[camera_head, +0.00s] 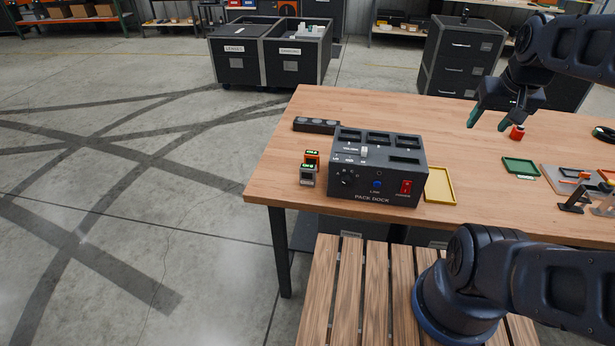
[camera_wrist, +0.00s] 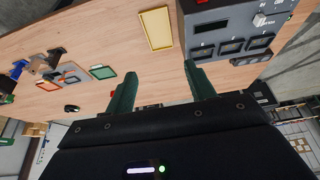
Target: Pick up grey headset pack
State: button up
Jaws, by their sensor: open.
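The grey headset pack (camera_head: 307,177) stands on the table at the left of the pack dock (camera_head: 372,196), with a green-lit display on its top. An orange pack (camera_head: 312,157) stands right behind it. My gripper (camera_head: 488,121) is open and empty, held above the table well to the right of the dock and both packs. In the wrist view my open gripper (camera_wrist: 160,70) has bare table between and beyond its fingers. The dock (camera_wrist: 225,28) shows there at upper right, and neither pack is in that view.
A yellow tray (camera_head: 440,186) lies right of the dock. A dark slotted strip (camera_head: 316,125) lies behind the packs. A red item (camera_head: 517,132), a green tray (camera_head: 521,167) and small stands on a board are at the right. The table's left edge is near the packs.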

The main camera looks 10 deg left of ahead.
jog(key=shift+c, duration=0.2)
dwell(0.5)
jog(key=w+a+f+n+g, duration=0.1)
jog(key=w+a+f+n, duration=0.1)
jog(key=w+a+n, duration=0.55)
jog(key=n+g, duration=0.4)
jog(key=n, duration=0.7)
send_over(308, 166)
jog(key=shift+m, duration=0.25)
notch_tip(308, 166, down, 17)
jog(key=shift+s+r, duration=0.1)
jog(key=shift+f, duration=5.4)
